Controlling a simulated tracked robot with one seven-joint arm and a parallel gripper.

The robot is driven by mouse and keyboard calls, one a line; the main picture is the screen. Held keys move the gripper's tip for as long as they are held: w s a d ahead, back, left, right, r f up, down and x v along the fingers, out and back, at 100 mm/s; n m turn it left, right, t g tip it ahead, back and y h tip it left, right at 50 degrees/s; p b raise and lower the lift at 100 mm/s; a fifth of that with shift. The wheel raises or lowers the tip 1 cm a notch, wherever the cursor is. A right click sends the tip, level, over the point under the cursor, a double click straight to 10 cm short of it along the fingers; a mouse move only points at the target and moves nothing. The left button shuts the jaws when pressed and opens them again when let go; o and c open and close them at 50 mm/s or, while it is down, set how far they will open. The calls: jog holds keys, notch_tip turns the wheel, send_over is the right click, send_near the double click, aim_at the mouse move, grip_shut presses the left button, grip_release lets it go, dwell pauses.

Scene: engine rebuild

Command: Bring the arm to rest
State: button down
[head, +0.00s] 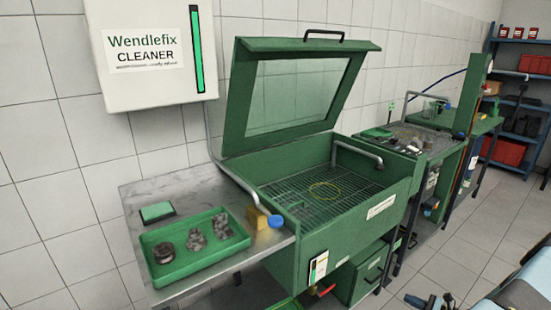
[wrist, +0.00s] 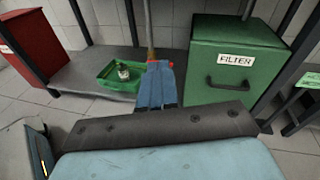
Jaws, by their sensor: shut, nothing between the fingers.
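My gripper (wrist: 159,68) shows in the wrist view as two blue fingers close together, past a dark grey band and my light blue wrist housing. Nothing shows between the fingers. They point toward the low space beside the green filter box (wrist: 236,62), apart from it as far as I can tell. In the head view, a small blue and dark part at the bottom right edge seems to be my gripper, beside my light blue arm. Most of my arm is out of frame.
The green parts washer (head: 335,235) stands with its lid (head: 300,100) raised. A green tray (head: 165,275) with dirty parts lies on the metal side table (head: 150,195). A small green tray (wrist: 112,84) sits on the lower shelf (wrist: 80,72). Tiled floor (head: 480,240) is open at right.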

jog(key=w+a+r+n+g+h, duration=0.1)
jog(key=w+a+r+n+g, duration=0.2)
jog(key=r, duration=0.8)
jog(key=w+a+r+n+g, duration=0.1)
jog(key=a+r+n+g, duration=0.35)
jog(key=r, duration=0.65)
jog(key=w+a+r+n+g+h, duration=0.1)
jog(key=w+a+r+n+g, duration=0.2)
jog(key=r, duration=0.8)
jog(key=s+a+r+n+h, duration=0.35)
jog(key=a+r, duration=0.25)
jog(key=r, duration=0.4)
jog(key=s+a+r+n+h, duration=0.2)
jog(key=s+a+r+n, duration=0.15)
jog(key=a+r, duration=0.45)
jog(key=s+a+r+n+t+h, duration=0.2)
jog(key=s+r, duration=0.5)
jog(key=s, duration=0.5)
jog(key=s+a+r+n+t+h, duration=0.2)
jog(key=s+a+r+n, duration=0.3)
jog(key=s+r, duration=0.3)
jog(key=shift+s+a+r+t+h, duration=0.25)
jog(key=shift+s+a+t+h, duration=0.15)
jog(key=shift+s, duration=1.45)
jog(key=shift+n, duration=0.25)
